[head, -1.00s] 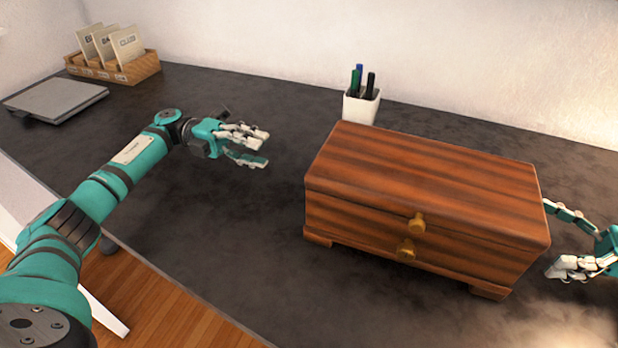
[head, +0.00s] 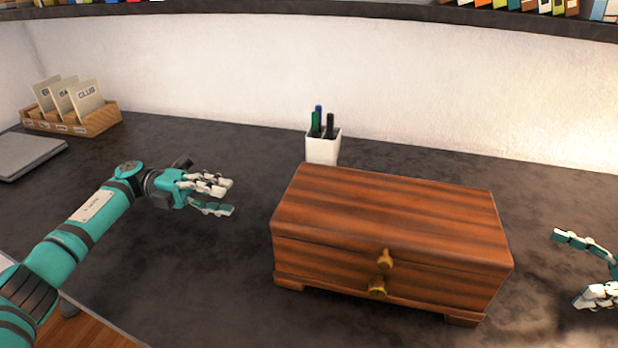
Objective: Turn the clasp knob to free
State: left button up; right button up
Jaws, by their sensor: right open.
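A brown wooden box (head: 400,215) stands on the dark desk, with a lid and a drawer-like front. Two brass knobs sit on its front, an upper knob (head: 385,259) near the lid seam and a lower knob (head: 377,287) just below it. I cannot tell from the picture which one is the clasp knob. My right gripper (head: 572,268) is right of the box, open and empty, partly cut off by the picture's right edge.
A white pen cup (head: 323,150) with several pens stands behind the box. A wooden card holder (head: 90,122) and a grey flat device (head: 25,155) lie at the far left. A shelf (head: 400,12) with books runs along the top. Desk (head: 170,290) in front of the box is clear.

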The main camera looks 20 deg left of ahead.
aim_at(377, 288)
jog(key=k, duration=2)
